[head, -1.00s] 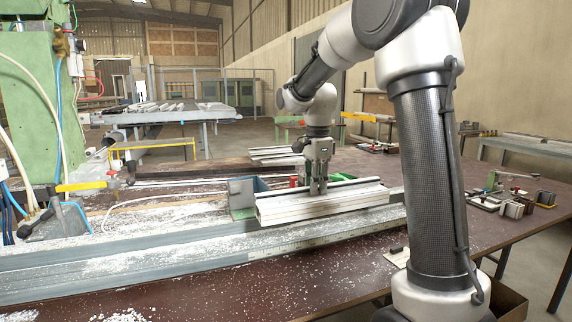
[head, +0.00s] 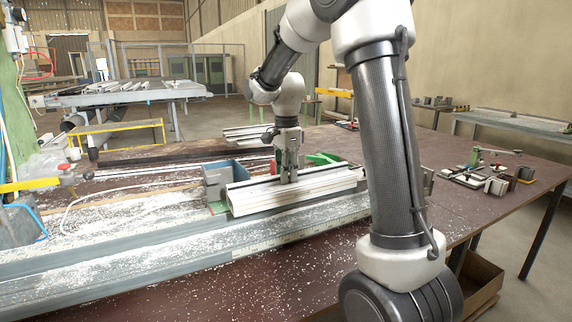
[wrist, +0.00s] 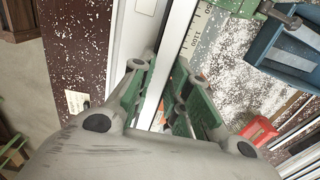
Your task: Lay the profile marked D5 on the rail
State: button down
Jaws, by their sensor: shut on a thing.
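A pale aluminium profile (head: 325,185) lies lengthwise along the far side of the long grey rail (head: 150,262), near the rail's right end. My gripper (head: 288,180) comes down from above and is shut on the profile near its middle. In the wrist view my gripper's fingers (wrist: 165,85) close around a bright strip of the profile (wrist: 178,40). The profile looks level and low over the rail; I cannot tell whether it touches. No D5 mark is readable. My arm hides part of the rail's right end.
A grey block (head: 216,178) stands at the profile's left end. A green clamp part (head: 322,159) is behind it. White chips cover the rail and bench (head: 205,290). More profiles (head: 250,133) lie at the back. Small fixtures (head: 490,172) stand at the right.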

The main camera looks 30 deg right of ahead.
jog(key=shift+f, duration=3.95)
jog(key=shift+f, duration=0.25)
jog(key=c, duration=1.3)
grip_release()
jog(key=shift+r, duration=0.1)
